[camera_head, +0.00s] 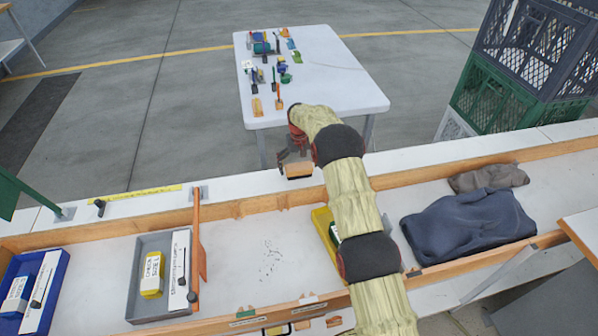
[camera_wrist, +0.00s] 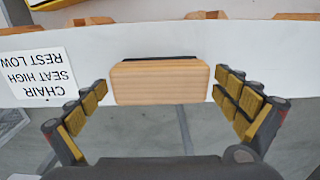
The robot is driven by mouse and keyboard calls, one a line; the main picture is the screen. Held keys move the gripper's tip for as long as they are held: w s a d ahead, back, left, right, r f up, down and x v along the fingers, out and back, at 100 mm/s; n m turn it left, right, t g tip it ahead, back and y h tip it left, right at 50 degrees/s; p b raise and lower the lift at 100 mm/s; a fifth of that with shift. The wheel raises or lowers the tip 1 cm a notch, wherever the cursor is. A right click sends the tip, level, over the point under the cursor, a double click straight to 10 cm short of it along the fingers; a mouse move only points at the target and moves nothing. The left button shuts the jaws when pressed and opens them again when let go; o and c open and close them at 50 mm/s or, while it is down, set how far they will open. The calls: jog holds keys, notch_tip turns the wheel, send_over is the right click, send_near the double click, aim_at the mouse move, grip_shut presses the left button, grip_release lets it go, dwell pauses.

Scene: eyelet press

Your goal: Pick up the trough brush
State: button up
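A light wooden block with a dark strip along its far edge, which looks like the trough brush (camera_wrist: 160,84), lies at the edge of the white ledge. In the head view the brush (camera_head: 298,170) shows as a tan block just below my gripper (camera_head: 293,153). In the wrist view my gripper (camera_wrist: 160,80) is open, with one padded finger on each side of the block. A gap shows between the block and each finger. The underside of the block is hidden.
The white ledge (camera_head: 240,183) runs along a wooden-edged trough with a grey tray (camera_head: 140,272), an orange-handled tool (camera_head: 197,250) and dark cloth (camera_head: 468,228). A white table (camera_head: 335,80) with small tools stands beyond. A chair label (camera_wrist: 42,76) lies left of the block.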

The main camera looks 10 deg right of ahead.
aim_at(299, 166)
jog(key=shift+c, duration=1.2)
jog(key=c, duration=0.7)
jog(key=shift+c, duration=0.3)
jog(key=shift+r, duration=0.4)
notch_tip(299, 166, up, 3)
jog(key=shift+w+f, duration=0.1)
jog(key=shift+f, duration=0.1)
jog(key=s+a+r, duration=0.1)
jog(key=s+r, duration=0.3)
jog(key=s, duration=0.3)
jog(key=s+a+r+p, duration=0.1)
jog(key=s+r, duration=0.4)
jog(key=s, duration=0.2)
jog(key=shift+r, duration=0.3)
